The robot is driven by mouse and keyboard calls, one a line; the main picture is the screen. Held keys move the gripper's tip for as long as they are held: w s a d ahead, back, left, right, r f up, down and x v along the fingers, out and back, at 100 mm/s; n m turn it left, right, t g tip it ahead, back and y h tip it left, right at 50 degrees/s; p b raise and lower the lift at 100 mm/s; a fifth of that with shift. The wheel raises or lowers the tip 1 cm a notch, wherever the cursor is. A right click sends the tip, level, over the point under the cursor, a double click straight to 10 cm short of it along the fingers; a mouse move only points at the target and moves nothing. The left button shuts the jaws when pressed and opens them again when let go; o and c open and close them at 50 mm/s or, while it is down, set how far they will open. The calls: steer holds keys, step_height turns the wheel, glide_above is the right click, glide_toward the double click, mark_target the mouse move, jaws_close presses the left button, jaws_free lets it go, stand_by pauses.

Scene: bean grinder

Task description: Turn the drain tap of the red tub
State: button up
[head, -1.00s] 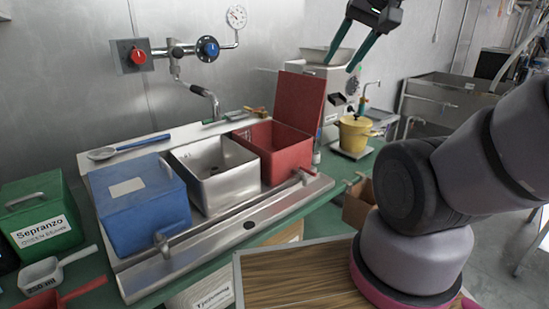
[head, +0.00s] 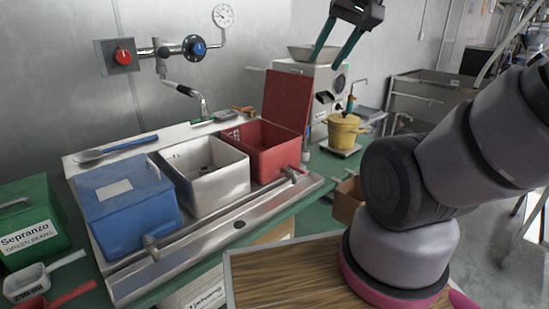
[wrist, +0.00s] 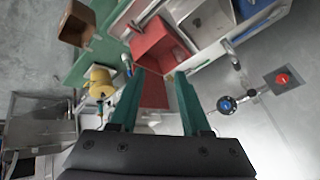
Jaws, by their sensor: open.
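The red tub (head: 272,151) stands at the right end of the metal sink unit, its red lid (head: 287,100) raised upright behind it. A metal drain tap (head: 291,175) sticks out at its front right corner. In the wrist view the red tub (wrist: 161,46) lies beyond the fingers, and a small metal piece (wrist: 134,27) shows at its upper left edge. My gripper (head: 334,58) hangs high above and behind the tub, in front of the grinder. Its green fingers are apart and empty, as the wrist view also shows (wrist: 156,82).
A steel tub (head: 207,178) and a blue lidded tub (head: 126,205) stand left of the red one. A yellow pot (head: 342,133) and the grinder (head: 308,88) are to the right. A wooden board (head: 285,275) lies in front.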

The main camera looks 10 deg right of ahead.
steer(key=w+d+f+n+g, duration=0.1)
steer(key=w+f+n+g, duration=0.25)
steer(key=w, duration=0.55)
steer(key=n+g, duration=0.5)
steer(key=n, duration=0.1)
glide_above(298, 170)
steer(key=w+d, duration=0.1)
steer(key=d, duration=0.2)
steer(key=w+d+f+x, duration=0.1)
steer(key=w+d+x, duration=0.1)
steer(key=x, duration=1)
steer(key=w+d+x, duration=0.1)
steer(key=d+x, duration=0.1)
steer(key=x, duration=1)
steer(key=shift+t, duration=0.25)
steer(key=f, duration=0.3)
steer(key=a+f, duration=0.1)
steer(key=f, duration=0.7)
steer(key=shift+s+a+f, duration=0.2)
steer(key=shift+s+a, duration=0.1)
steer(key=shift+s, duration=0.1)
jaws_close()
